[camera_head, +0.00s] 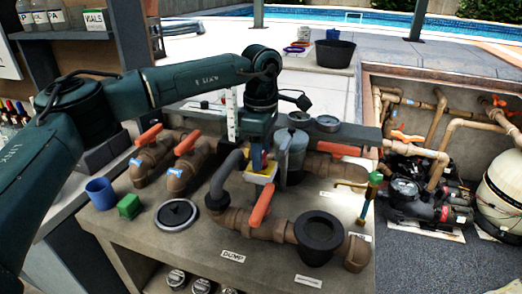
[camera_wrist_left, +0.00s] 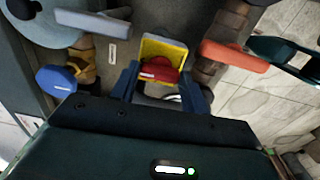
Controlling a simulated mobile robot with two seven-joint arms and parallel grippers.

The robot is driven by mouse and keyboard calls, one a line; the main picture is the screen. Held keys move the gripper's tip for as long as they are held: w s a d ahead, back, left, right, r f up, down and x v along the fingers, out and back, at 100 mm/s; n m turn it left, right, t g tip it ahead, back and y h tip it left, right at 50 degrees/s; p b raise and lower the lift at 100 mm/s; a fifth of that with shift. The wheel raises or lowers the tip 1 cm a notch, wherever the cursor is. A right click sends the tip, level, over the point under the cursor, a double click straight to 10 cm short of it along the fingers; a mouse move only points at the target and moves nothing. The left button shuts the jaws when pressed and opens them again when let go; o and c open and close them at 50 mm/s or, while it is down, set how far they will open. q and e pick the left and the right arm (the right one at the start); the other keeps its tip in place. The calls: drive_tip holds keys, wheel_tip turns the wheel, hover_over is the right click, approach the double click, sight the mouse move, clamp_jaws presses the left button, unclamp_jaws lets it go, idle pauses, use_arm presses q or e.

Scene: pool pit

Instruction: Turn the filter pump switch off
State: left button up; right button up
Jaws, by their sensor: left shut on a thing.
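The filter pump switch is a red knob (camera_wrist_left: 158,70) on a yellow housing (camera_wrist_left: 166,48) in the left wrist view. In the head view the yellow housing (camera_head: 264,174) shows among the pipes at the middle of the bench, and its red knob is hidden. My left gripper (camera_head: 258,158) reaches down onto it from above. In the left wrist view the blue fingers stand on both sides of the red knob, shut on it. The knob's exact turned position is hard to tell.
Orange valve handles (camera_head: 261,203) on brown pipes stand close around the switch. A grey canister (camera_head: 291,158) stands just right of it. A blue cup (camera_head: 101,193), a green block (camera_head: 129,206) and a round lid (camera_head: 176,214) lie at the bench's left. A pit with pumps (camera_head: 405,190) is at right.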

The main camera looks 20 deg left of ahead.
use_arm(q)
drive_tip(key=n, duration=0.4)
drive_tip(key=shift+n+b, duration=0.3)
drive_tip(key=shift+b, duration=0.05)
drive_tip(key=n, duration=0.4)
drive_tip(key=n+b, duration=0.1)
drive_tip(key=n, duration=0.6)
drive_tip(key=shift+n, duration=0.9)
use_arm(e)
drive_tip(key=shift+a+f, duration=0.15)
drive_tip(key=shift+a, duration=0.25)
drive_tip(key=shift+f, duration=0.15)
use_arm(q)
drive_tip(key=o, duration=1)
